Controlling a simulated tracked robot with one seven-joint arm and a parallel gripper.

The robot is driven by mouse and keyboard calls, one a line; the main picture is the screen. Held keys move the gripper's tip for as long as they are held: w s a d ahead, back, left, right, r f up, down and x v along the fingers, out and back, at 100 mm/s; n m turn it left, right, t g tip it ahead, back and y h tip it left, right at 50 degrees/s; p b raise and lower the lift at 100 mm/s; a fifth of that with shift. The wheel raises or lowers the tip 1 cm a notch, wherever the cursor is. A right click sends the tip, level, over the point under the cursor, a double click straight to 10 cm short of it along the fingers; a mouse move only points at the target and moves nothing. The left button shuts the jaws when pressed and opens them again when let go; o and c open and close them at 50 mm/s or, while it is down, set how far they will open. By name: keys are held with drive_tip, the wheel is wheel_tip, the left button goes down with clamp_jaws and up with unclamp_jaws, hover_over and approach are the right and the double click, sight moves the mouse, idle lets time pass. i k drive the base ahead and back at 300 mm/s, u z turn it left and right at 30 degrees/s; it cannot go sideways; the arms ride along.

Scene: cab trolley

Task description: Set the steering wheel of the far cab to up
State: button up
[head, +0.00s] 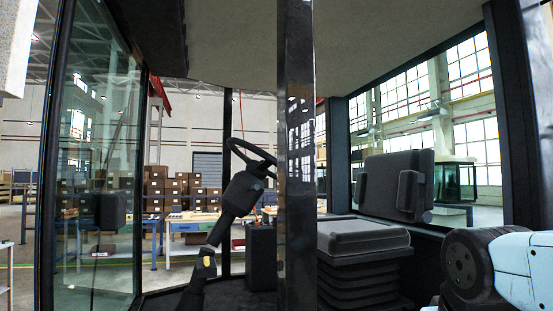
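A black steering wheel (252,152) sits on a tilted black steering column (240,192) inside the cab in front of me. The wheel is seen nearly edge-on, and its right side is close to or partly behind the dark cab pillar (296,190). The column rises from the cab floor and leans to the right, with a small yellow mark low on it. I cannot tell from this frame alone whether this is the far cab. My arm shows at the lower right, in front of the cab; my gripper's fingers are not in view.
A black seat (362,236) with a backrest (407,187) fills the cab's right half. The pillar stands between me and the cab interior. A glass panel (100,150) is at the left. A glazed, cab-like structure (456,179) stands behind at right. Boxes and workbenches are beyond.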

sight(244, 189)
drive_tip(key=u, duration=0.15)
drive_tip(key=i, duration=0.9)
drive_tip(key=z, duration=0.1)
